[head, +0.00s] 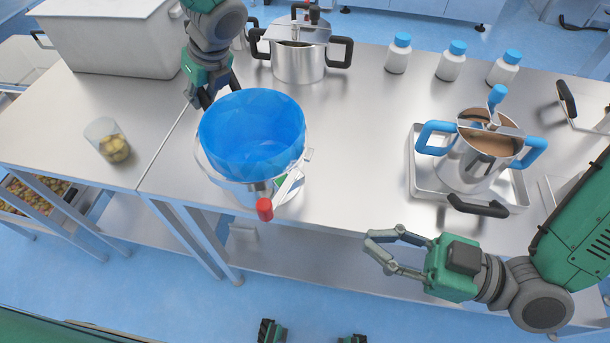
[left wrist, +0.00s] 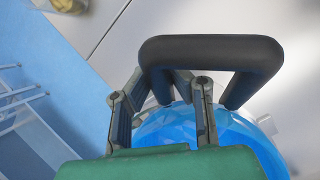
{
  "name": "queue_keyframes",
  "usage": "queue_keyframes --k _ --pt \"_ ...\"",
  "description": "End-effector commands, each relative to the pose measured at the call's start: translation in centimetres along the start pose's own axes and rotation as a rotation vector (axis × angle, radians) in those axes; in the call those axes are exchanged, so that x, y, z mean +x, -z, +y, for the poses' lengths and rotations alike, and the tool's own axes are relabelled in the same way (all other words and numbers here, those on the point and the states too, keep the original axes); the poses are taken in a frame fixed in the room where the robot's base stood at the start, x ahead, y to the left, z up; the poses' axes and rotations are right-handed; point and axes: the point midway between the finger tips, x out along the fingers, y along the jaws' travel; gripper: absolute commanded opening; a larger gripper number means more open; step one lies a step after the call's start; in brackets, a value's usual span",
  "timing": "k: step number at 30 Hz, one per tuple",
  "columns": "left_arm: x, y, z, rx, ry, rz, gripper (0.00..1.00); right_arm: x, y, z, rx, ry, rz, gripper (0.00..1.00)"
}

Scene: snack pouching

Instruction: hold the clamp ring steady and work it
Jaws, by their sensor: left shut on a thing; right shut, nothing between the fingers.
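A blue open-topped liner (head: 252,130) stands in a pot at the front of the table. The pale clamp ring (head: 213,172) goes around it below the rim. A lever with a red tip (head: 264,209) sticks out at the ring's front. My left gripper (head: 205,100) is at the liner's back left, shut on a black handle, which shows large in the left wrist view (left wrist: 210,47) above the blue liner (left wrist: 240,140). The exact grip is partly hidden. My right gripper (head: 368,240) is shut and empty, off the table's front edge, right of the red tip and apart from it.
A pot with blue handles (head: 470,165) stands in a tray (head: 423,195) at the right. A black-handled pot (head: 300,62) and white bottles (head: 450,62) stand behind. A clear cup (head: 103,133) lies left. The table middle (head: 360,130) is clear.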

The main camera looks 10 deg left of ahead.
Motion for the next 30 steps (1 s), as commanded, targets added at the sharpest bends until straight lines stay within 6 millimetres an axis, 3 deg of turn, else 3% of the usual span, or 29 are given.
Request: queue_keyframes --k 3,7,21,30 --pt "0.0 -0.1 0.0 -0.001 0.000 -0.001 0.00 -0.5 -0.1 0.6 -0.008 0.034 -0.008 0.00" --pt "0.0 -0.1 0.0 -0.001 0.001 -0.001 0.00 0.7 -0.2 0.5 -0.007 0.046 -0.011 0.00" --pt "-0.1 -0.1 0.0 0.000 0.000 -0.002 0.00 10.2 -0.3 0.0 -0.007 0.045 -0.009 0.00" --pt "0.0 -0.1 0.0 -0.001 0.000 -0.002 0.00 13.1 -0.3 0.0 -0.006 0.042 -0.010 0.00"
